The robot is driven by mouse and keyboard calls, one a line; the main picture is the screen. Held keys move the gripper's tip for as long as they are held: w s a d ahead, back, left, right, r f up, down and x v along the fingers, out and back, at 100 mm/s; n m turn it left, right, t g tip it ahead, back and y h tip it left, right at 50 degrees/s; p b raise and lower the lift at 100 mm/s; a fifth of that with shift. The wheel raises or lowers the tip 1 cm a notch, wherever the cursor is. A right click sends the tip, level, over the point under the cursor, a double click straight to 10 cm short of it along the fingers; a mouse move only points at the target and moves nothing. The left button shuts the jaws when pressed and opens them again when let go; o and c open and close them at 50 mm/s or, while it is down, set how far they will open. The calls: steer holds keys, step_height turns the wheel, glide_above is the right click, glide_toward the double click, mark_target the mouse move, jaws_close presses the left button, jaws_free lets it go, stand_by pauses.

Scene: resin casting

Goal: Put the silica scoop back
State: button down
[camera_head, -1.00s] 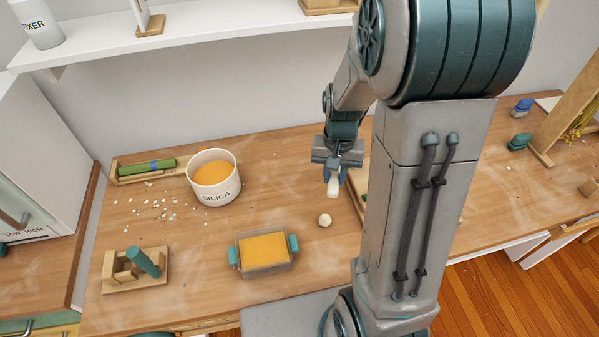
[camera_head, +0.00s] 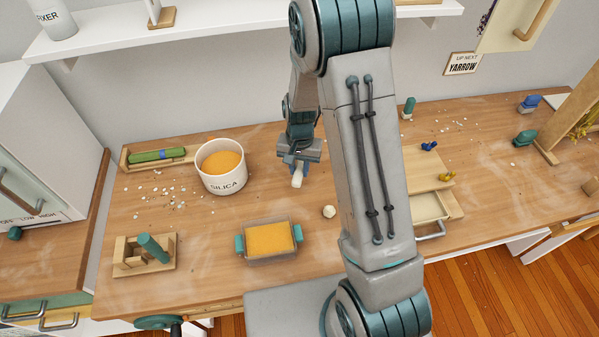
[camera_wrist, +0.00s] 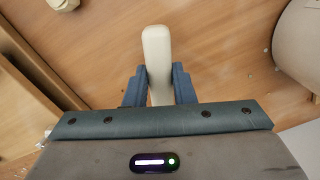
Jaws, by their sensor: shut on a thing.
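My gripper (camera_head: 299,170) is shut on a cream-white rounded bar, which I take for the silica scoop (camera_head: 297,180). In the wrist view the bar (camera_wrist: 157,60) sticks out between the two blue fingertips (camera_wrist: 158,85); no scoop bowl shows. It is held above the bench, right of the white pot marked SILICA (camera_head: 223,186). The pot is filled with orange grains; its pale wall also shows at the right of the wrist view (camera_wrist: 300,45).
A clear container (camera_head: 270,257) of orange grains with teal handles stands in front. A pale lump (camera_head: 329,212) lies beside it. A wooden stand (camera_head: 130,268) with a teal cylinder is front left; a wooden tray (camera_head: 128,164) with a green roll is behind. White pellets are scattered between.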

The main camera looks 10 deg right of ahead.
mark_target(300, 168)
steer(key=shift+f, duration=1.55)
steer(key=shift+f, duration=0.25)
steer(key=c, duration=1.2)
jaws_free()
steer(key=shift+r, duration=0.1)
steer(key=shift+r, duration=0.1)
